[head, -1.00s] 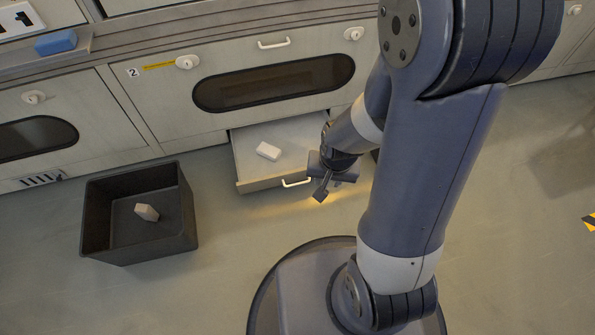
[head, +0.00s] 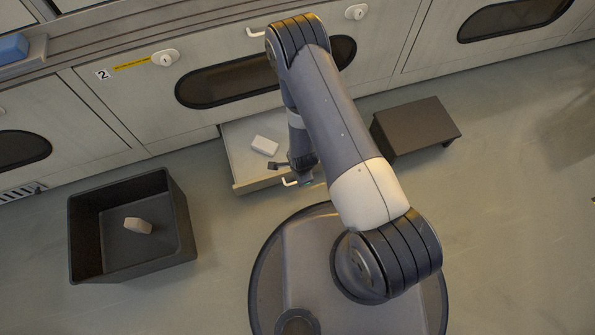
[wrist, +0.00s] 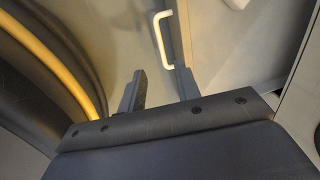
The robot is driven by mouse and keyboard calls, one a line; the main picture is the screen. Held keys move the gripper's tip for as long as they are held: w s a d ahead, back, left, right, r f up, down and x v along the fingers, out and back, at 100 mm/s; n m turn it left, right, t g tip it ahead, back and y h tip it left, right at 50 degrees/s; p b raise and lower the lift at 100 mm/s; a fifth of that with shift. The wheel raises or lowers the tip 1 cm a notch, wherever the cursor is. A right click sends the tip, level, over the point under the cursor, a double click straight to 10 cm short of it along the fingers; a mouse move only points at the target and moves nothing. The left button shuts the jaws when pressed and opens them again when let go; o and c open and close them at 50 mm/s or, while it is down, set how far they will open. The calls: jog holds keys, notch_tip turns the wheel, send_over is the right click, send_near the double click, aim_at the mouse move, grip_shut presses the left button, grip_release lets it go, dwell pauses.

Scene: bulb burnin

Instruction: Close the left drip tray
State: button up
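The drip tray (head: 242,150) is a pale, shallow drawer pulled out at floor level below the front panel marked 2. A small white block (head: 265,145) lies in it. The tray's white bar handle (head: 290,183) is on its front face and also shows in the wrist view (wrist: 163,40). My gripper (head: 288,170) is at the tray's front edge, close to the handle. In the wrist view my gripper (wrist: 160,88) has its two fingers apart with nothing between them; the handle lies just beyond the fingertips. My arm hides the tray's right part.
A dark open bin (head: 180,215) with a small beige block (head: 138,225) inside stands on the floor at left. A dark low step (head: 415,125) stands right of the tray. The floor at right is clear.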

notch_tip(320, 180, down, 13)
jog(key=w+b, duration=0.2)
jog(key=b, duration=0.2)
jog(key=shift+a+r+m, duration=0.15)
jog(key=shift+a+m, duration=0.2)
jog(key=shift+m, duration=0.05)
jog(key=shift+w, duration=0.1)
grip_shut()
